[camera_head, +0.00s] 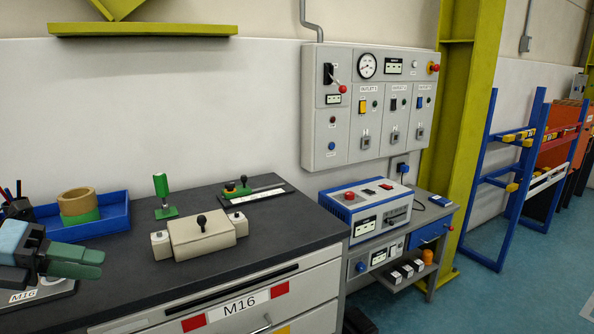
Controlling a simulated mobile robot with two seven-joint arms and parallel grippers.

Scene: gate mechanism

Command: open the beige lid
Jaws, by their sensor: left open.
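What is under the lid is hidden. My left gripper (90,262), with green fingers, is at the lower left, open and empty, apart from the lid and to its left. My right gripper is not in view.
A blue tray (112,229) with a tan ring (77,201) stands behind my left gripper. A green-handled upright tool (162,196) and a lever plate (240,190) stand behind the lid. The workbench (130,290) is clear in front.

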